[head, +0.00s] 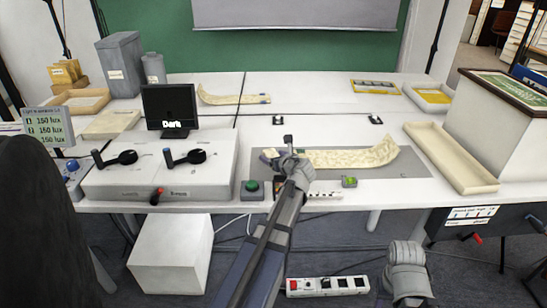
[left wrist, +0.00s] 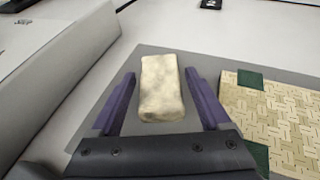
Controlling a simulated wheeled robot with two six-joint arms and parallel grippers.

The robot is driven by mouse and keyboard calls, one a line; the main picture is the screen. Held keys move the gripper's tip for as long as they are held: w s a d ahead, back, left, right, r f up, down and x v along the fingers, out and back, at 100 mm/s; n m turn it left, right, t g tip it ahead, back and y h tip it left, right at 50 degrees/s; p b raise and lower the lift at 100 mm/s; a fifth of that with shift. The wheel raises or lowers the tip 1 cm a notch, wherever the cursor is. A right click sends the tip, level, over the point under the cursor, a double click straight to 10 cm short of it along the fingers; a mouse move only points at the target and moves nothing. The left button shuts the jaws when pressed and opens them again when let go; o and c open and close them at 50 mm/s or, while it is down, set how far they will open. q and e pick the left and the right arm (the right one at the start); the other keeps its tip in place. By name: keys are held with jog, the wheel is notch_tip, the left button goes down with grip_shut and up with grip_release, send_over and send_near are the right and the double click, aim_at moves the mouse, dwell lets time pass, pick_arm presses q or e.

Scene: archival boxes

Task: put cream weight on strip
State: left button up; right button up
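The cream weight (left wrist: 160,88) is a rounded cream block lying on the grey mat (left wrist: 150,58) in the left wrist view. My left gripper (left wrist: 163,92) is open, with one purple finger on each side of it and a gap showing on both sides. The woven strip (left wrist: 285,115) with green patches lies just right of the gripper. In the head view the strip (head: 350,156) runs right across the mat and its right end curls up. My left gripper (head: 286,150) is near its left end there; the weight is hard to make out. My right gripper (head: 408,275) hangs low, its fingers unclear.
A grey control box (head: 160,170) with black levers and a monitor (head: 170,108) stand left of the mat. A long cream tray (head: 450,157) is at right. Another strip (head: 232,97) lies farther back. A green button (head: 252,188) sits at the front edge.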

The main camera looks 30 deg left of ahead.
pick_arm(q)
jog(key=shift+o, duration=0.7)
